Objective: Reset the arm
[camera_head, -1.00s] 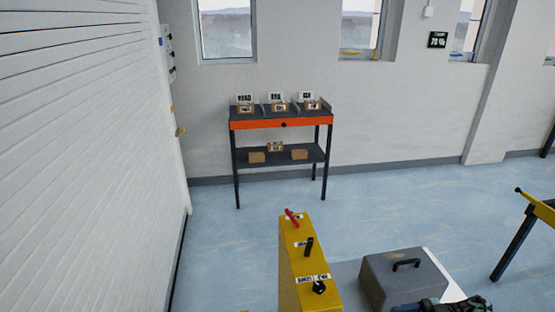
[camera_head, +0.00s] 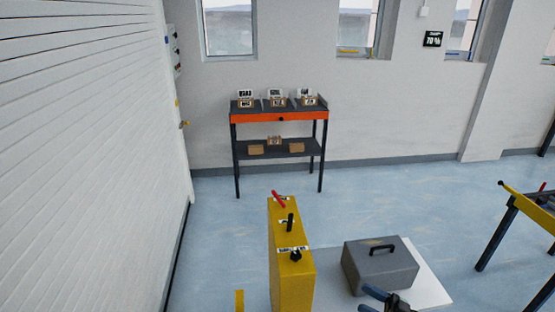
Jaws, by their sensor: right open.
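My right gripper (camera_head: 386,301) shows at the bottom edge, right of centre, in front of the grey case. Its dark fingers are spread apart and nothing shows between them. Most of the right arm is below the picture. My left gripper is not in the head view.
A yellow control box (camera_head: 289,273) with a red lever and black knobs stands at bottom centre. A grey case (camera_head: 370,268) with a black handle sits on a white surface (camera_head: 433,287). An orange-fronted shelf table (camera_head: 256,118) with small boxes stands by the wall. Blue floor between is clear.

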